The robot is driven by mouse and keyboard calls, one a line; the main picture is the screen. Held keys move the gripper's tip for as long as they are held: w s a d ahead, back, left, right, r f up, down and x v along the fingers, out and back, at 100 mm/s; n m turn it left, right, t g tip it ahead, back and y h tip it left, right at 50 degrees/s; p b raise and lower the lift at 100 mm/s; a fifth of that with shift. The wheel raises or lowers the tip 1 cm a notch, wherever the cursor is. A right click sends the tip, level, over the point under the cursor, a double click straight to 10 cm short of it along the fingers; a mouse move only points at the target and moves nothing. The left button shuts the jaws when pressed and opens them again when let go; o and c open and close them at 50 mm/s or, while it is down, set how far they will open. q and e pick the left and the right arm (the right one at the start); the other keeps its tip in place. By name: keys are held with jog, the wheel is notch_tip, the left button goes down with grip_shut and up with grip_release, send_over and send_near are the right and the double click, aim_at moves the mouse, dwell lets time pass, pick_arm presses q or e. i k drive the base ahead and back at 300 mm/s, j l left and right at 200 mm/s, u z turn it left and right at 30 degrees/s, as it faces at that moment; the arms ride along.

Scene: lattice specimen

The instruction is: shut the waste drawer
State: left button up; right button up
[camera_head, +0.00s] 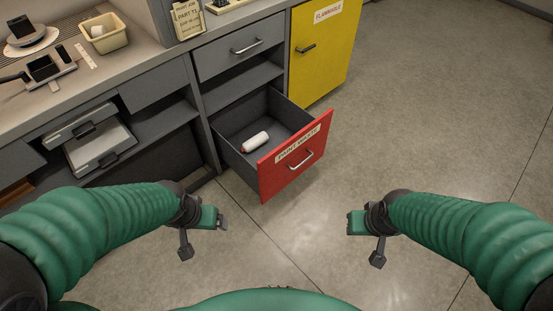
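The waste drawer is pulled out at the bottom of the grey cabinet. Its red front (295,158) carries a label that reads like "PAINT WASTE" and a metal handle (301,159). A white bottle (256,142) with a reddish end lies on its side inside the drawer. My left gripper (205,232) is in front of the cabinet, to the left of and nearer than the red front, touching nothing. My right gripper (364,238) is to the right of and nearer than the red front, also apart from it. Their finger openings are too small to make out.
A yellow cabinet (322,50) labelled flammable stands right of the drawer, closed. A closed grey drawer (240,48) and an open shelf are above. The counter (130,58) holds a beige bin (104,35) and devices. The floor (430,130) to the right is clear.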

aim_at(298, 139)
jog(key=i+j+z, duration=0.15)
jog(key=i, duration=0.4)
jog(key=i+j+z, duration=0.15)
jog(key=i, duration=0.45)
